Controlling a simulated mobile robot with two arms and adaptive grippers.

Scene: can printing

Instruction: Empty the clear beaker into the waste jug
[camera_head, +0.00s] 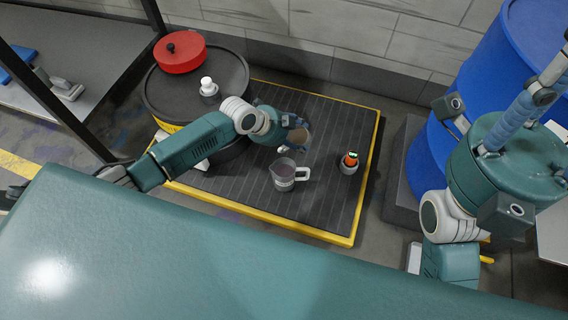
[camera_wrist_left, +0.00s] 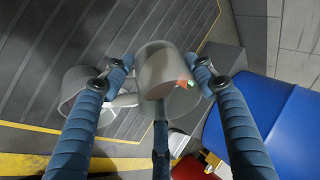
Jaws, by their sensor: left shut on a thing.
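My left gripper (camera_head: 294,128) is shut on the clear beaker (camera_head: 301,137) and holds it above the dark ribbed platform. In the left wrist view the see-through beaker (camera_wrist_left: 155,72) sits between the blue fingers, with a brownish patch of contents in it. Its exact tilt is hard to tell. The waste jug (camera_head: 284,174), greyish and see-through with a pale handle, stands upright on the platform just below the beaker in the head view. The jug also shows behind the left finger in the left wrist view (camera_wrist_left: 73,88). My right gripper (camera_head: 538,95) is at the right edge, partly cut off.
A small bottle with an orange and green top (camera_head: 349,163) stands right of the jug. A black drum (camera_head: 165,98) at the left carries a red can (camera_head: 180,53) and a white-topped bottle (camera_head: 208,88). Blue drums (camera_head: 510,45) stand at the right. The platform (camera_head: 335,215) has free room in front.

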